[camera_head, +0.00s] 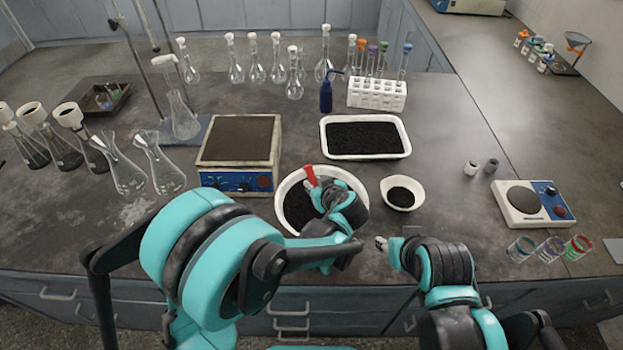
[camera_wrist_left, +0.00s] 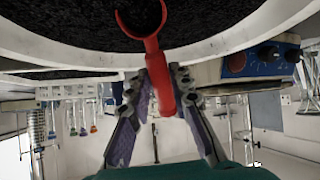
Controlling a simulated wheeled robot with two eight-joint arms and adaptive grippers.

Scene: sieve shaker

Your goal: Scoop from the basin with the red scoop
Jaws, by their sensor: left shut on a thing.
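The red scoop (camera_head: 310,176) stands tilted at the white basin in the head view. The basin (camera_head: 283,188) holds black granular material. My left gripper (camera_head: 322,194) is over the basin, shut on the scoop's handle. In the left wrist view, the scoop (camera_wrist_left: 158,62) is between the two fingers of my left gripper (camera_wrist_left: 163,90), and its curved end lies against the black material. The basin's white rim (camera_wrist_left: 220,50) shows there too. How much the scoop holds cannot be told. My right gripper (camera_head: 381,243) is near the table's front edge, apart from the basin; its fingers are too small to read.
A small white bowl (camera_head: 386,185) with black material stands right of the basin. A white tray (camera_head: 405,150) of black material is behind it. A hotplate (camera_head: 270,140) stands behind left. Glass flasks (camera_head: 165,172) stand at the left. The table between bowl and right-hand balance (camera_head: 512,214) is mostly clear.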

